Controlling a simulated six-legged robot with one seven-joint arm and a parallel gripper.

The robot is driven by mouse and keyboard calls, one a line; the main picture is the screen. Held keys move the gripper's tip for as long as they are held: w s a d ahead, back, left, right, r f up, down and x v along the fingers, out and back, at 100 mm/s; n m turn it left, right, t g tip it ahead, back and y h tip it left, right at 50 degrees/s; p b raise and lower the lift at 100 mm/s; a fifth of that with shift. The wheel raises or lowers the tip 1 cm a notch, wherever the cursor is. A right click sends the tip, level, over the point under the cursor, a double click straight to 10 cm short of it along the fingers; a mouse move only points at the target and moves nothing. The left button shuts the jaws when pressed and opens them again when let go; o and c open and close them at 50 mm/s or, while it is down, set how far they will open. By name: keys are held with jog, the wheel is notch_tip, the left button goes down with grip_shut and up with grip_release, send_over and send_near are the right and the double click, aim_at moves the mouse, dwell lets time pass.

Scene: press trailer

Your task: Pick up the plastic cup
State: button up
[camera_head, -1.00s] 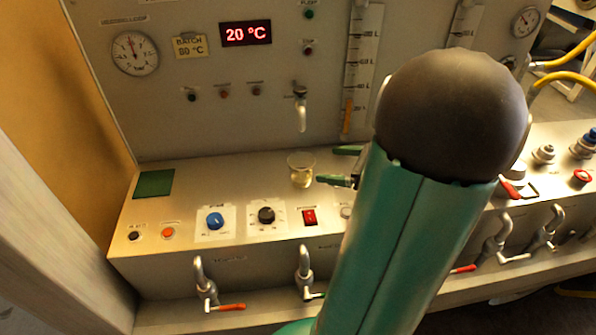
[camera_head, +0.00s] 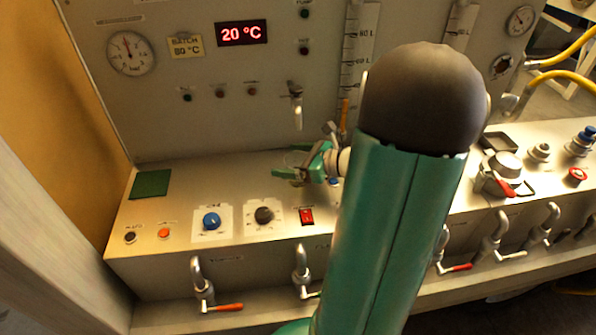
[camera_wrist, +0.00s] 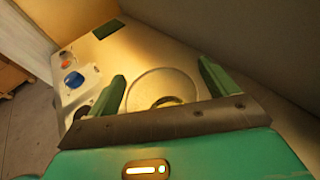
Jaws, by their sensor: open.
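The clear plastic cup (camera_head: 293,157) stands on the panel's ledge below the small tap. In the head view only part of its faint rim shows, with my gripper (camera_head: 296,171) in front of it. In the wrist view the cup (camera_wrist: 158,86) is seen from above as a pale round rim between the two green fingers of my gripper (camera_wrist: 162,72). The fingers are open, one on each side of the rim in that view. I cannot tell whether either finger touches the cup. Its lower part is hidden.
A metal tap (camera_head: 296,105) sticks out of the upright panel above the cup. A blue knob (camera_head: 212,221), a black knob (camera_head: 264,215) and a red switch (camera_head: 307,216) sit in front. A green square (camera_head: 150,184) lies at the left, with bare ledge between.

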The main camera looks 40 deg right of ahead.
jog(key=c, duration=1.2)
jog(key=shift+r, duration=0.15)
